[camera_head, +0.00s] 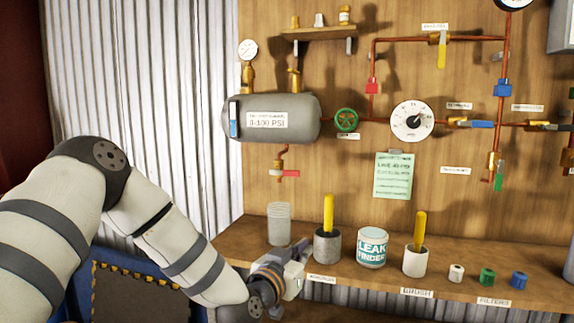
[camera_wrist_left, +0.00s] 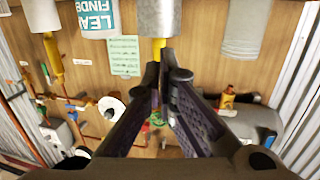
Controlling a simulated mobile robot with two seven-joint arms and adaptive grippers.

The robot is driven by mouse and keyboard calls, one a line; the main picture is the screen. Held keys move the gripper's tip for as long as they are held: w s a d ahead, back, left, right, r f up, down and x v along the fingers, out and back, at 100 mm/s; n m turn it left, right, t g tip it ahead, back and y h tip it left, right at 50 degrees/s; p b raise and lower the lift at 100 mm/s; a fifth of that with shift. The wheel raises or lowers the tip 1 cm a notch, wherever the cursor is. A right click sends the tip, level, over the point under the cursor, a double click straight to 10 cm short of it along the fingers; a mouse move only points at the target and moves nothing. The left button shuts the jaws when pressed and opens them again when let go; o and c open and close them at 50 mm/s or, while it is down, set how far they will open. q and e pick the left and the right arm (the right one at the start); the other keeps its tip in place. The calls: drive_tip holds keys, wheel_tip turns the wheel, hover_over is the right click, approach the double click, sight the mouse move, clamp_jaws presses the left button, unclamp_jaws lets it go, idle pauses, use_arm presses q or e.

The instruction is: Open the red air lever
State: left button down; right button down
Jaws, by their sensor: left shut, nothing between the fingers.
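A small red lever (camera_head: 291,173) sits on a copper fitting under the grey tank (camera_head: 300,103), pointing right. A second red handle (camera_head: 372,87) is on the vertical copper pipe right of the tank. I cannot tell which one is the air lever. My left gripper (camera_head: 303,248) is low over the shelf, beside the grey cup (camera_head: 327,247) and below the lever under the tank, apart from it. In the left wrist view its fingers (camera_wrist_left: 167,66) are shut and empty, with the cup (camera_wrist_left: 158,18) just beyond the tips. My right gripper is not in view.
The wooden shelf (camera_head: 470,280) holds a clear ribbed cup (camera_head: 279,226), a leak finder can (camera_head: 372,247), a white cup with a yellow handle (camera_head: 416,258) and small coloured parts. A green wheel (camera_head: 346,120) and a gauge (camera_head: 411,121) are on the pipes.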

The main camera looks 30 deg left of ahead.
sight(287, 172)
use_arm(q)
drive_tip(key=a+r+n+t+y, duration=0.1)
drive_tip(key=a+r, duration=0.3)
drive_tip(key=r, duration=0.4)
drive_tip(key=w+a+r+n+t+y, duration=0.1)
drive_tip(key=a+r+t+y, duration=0.2)
drive_tip(key=r, duration=0.6)
drive_tip(key=shift+a+y, duration=0.3)
drive_tip(key=shift+a, duration=0.05)
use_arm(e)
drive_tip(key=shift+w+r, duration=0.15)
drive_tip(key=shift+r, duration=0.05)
use_arm(q)
drive_tip(key=shift+w, duration=0.1)
